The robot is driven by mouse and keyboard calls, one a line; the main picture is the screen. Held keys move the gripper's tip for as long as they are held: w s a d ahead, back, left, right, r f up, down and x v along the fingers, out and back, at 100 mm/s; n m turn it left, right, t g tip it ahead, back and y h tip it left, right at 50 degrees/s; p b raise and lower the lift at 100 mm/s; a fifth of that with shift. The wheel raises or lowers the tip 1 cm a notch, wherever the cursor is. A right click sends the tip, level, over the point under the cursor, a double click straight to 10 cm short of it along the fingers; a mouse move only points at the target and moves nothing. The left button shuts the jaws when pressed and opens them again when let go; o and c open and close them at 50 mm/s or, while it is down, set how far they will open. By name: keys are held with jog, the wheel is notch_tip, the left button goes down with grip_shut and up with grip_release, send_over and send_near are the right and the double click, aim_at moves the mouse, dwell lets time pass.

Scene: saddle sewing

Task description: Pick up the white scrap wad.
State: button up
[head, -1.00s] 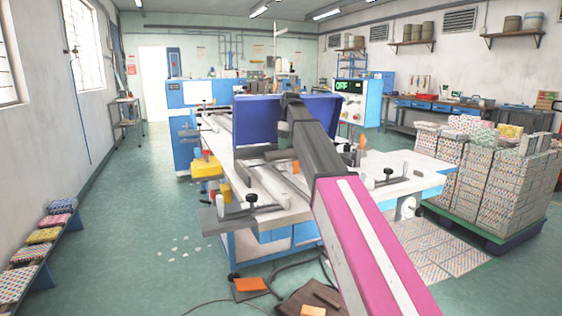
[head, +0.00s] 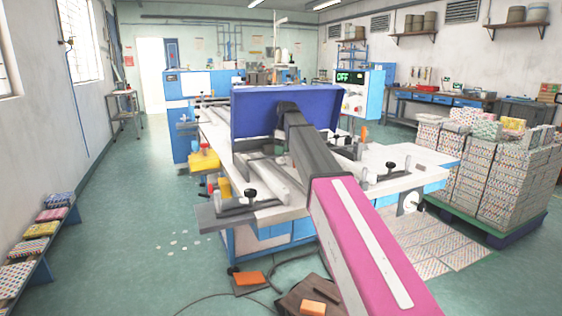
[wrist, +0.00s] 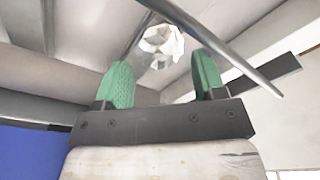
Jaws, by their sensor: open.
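The white scrap wad (wrist: 161,46) shows in the wrist view as a crumpled, faceted white lump. It lies in a pale recess between light grey machine surfaces. My gripper (wrist: 162,62) is open, with its two green ribbed fingers on either side of the wad in the picture. The wad appears just beyond the fingertips, and nothing is held. I cannot tell the exact gap between them.
A dark metal rod (wrist: 222,52) crosses close to the wad and the right finger. A blue panel (head: 262,115) stands at the arm's far end. Clamps with black knobs (head: 250,194) line the table's near edge. A pallet of stacked bundles (head: 490,180) stands at right. Open floor lies left.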

jog(key=f, duration=0.3)
jog(key=shift+w+a+f, duration=0.15)
jog(key=shift+a+f, duration=0.05)
jog(key=shift+a, duration=0.05)
jog(key=c, duration=0.6)
jog(key=shift+r, duration=0.15)
